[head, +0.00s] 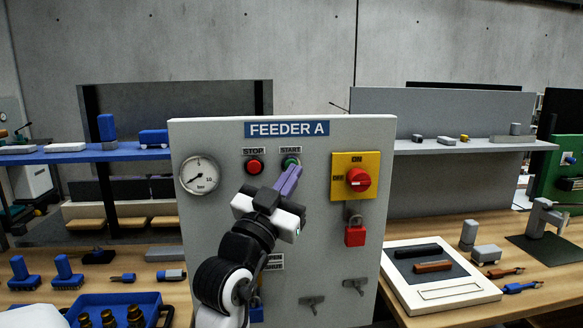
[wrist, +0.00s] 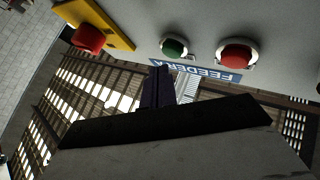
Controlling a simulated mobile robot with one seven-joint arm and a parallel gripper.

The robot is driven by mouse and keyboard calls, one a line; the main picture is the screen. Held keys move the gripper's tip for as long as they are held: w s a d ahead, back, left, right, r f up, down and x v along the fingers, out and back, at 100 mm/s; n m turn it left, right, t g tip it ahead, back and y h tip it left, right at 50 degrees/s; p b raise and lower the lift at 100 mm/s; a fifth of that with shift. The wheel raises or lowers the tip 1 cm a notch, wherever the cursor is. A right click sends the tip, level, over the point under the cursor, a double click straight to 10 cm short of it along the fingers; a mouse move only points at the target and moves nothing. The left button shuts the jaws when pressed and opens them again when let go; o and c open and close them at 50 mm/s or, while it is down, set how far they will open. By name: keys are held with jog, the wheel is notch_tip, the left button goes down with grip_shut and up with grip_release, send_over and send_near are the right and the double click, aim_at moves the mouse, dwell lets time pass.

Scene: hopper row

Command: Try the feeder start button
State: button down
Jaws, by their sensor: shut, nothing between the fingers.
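The feeder panel (head: 225,225) is a grey upright box labelled FEEDER A. Its green START button (head: 290,162) sits at the upper middle, partly hidden by my gripper in the head view. It shows clear in the wrist view (wrist: 173,48). My gripper (head: 290,178) is shut and empty, its purple fingers pointing at the panel just below START. In the wrist view the dark fingertips (wrist: 160,72) end close to the green button, with a small gap in the picture. The red STOP button (head: 254,167) is left of START; it also shows in the wrist view (wrist: 237,55).
A red rotary switch (head: 358,179) on a yellow plate is right of START, with a red padlock (head: 355,236) hanging below. A round gauge (head: 200,175) is at the panel's left. Benches with tools and a white tray (head: 440,302) flank the panel.

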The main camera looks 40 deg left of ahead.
jog(key=shift+s+d, duration=1.65)
jog(key=shift+d, duration=0.25)
